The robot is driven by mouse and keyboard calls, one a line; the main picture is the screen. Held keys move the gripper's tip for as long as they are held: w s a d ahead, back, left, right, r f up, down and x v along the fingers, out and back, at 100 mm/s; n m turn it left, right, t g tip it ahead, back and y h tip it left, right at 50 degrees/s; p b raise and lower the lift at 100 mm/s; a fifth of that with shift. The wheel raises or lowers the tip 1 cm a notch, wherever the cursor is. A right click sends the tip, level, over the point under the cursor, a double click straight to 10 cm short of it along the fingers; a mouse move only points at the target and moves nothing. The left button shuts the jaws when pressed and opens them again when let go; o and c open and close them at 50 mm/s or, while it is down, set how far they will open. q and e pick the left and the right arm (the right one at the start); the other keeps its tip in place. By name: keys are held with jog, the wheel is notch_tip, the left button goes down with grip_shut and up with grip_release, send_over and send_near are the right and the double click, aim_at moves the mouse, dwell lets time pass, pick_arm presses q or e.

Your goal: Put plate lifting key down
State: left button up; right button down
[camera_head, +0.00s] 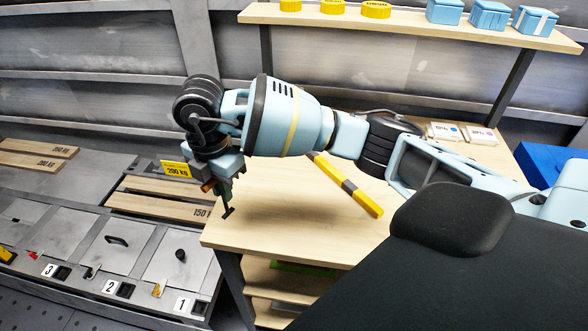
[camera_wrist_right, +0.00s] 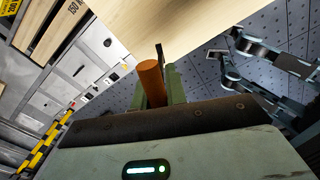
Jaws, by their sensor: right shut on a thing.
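My right gripper (camera_head: 224,190) hangs at the left edge of the wooden table, with its fingers pointing down. In the right wrist view, its green fingers (camera_wrist_right: 165,88) are shut around the orange-brown cylindrical handle of the plate lifting key (camera_wrist_right: 151,82). A thin dark piece shows just beyond the handle. I cannot tell whether the key touches the table. My left gripper is not in view.
The table (camera_head: 280,220) has clear room around a yellow bar with a grey band (camera_head: 346,186). Small white boxes (camera_head: 445,131) stand at its back and a blue bin (camera_head: 553,165) at the right. Numbered floor plates (camera_head: 110,243) and wooden boards (camera_head: 160,205) lie left.

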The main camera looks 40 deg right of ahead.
jog(key=shift+s+d+f+p, duration=0.25)
jog(key=shift+s+d+f, duration=0.45)
jog(key=shift+d, duration=1.25)
jog(key=shift+s+d+f+p, duration=0.2)
jog(key=shift+s+d+f, duration=0.5)
jog(key=shift+d, duration=1.3)
jog(key=shift+s+d+f+p, duration=0.35)
jog(key=shift+s+d, duration=0.55)
jog(key=shift+d, duration=1.05)
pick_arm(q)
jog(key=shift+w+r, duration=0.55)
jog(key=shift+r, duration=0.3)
pick_arm(e)
jog(key=shift+f, duration=0.55)
jog(key=shift+f, duration=0.1)
jog(key=c, duration=1.4)
grip_release()
jog(key=shift+c, duration=0.2)
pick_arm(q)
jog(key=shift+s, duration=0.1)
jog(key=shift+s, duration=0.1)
